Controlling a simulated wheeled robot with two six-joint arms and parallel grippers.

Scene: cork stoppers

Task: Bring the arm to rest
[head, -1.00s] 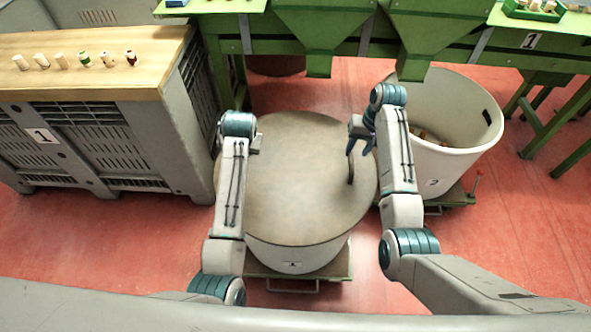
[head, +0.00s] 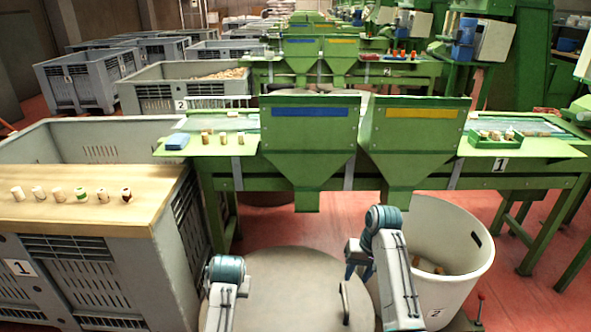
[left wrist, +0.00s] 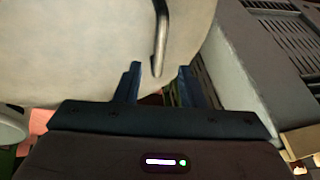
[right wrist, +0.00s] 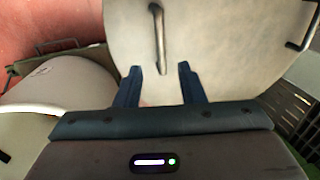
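My right gripper (head: 355,258) hangs above the right side of a round drum lid (head: 285,285) in the head view. In the right wrist view its two blue fingers (right wrist: 160,72) are apart with nothing held between them. My left gripper (head: 246,282) is above the lid's left side, partly hidden by its arm in the head view. In the left wrist view its fingers (left wrist: 158,74) are also apart and empty.
A wooden board with several corks (head: 60,193) lies on the grey crate (head: 95,275) at left. A white bin (head: 455,235) with corks stands right of the drum. Green hoppers (head: 308,145) and a green bench rise behind. Red floor shows between them.

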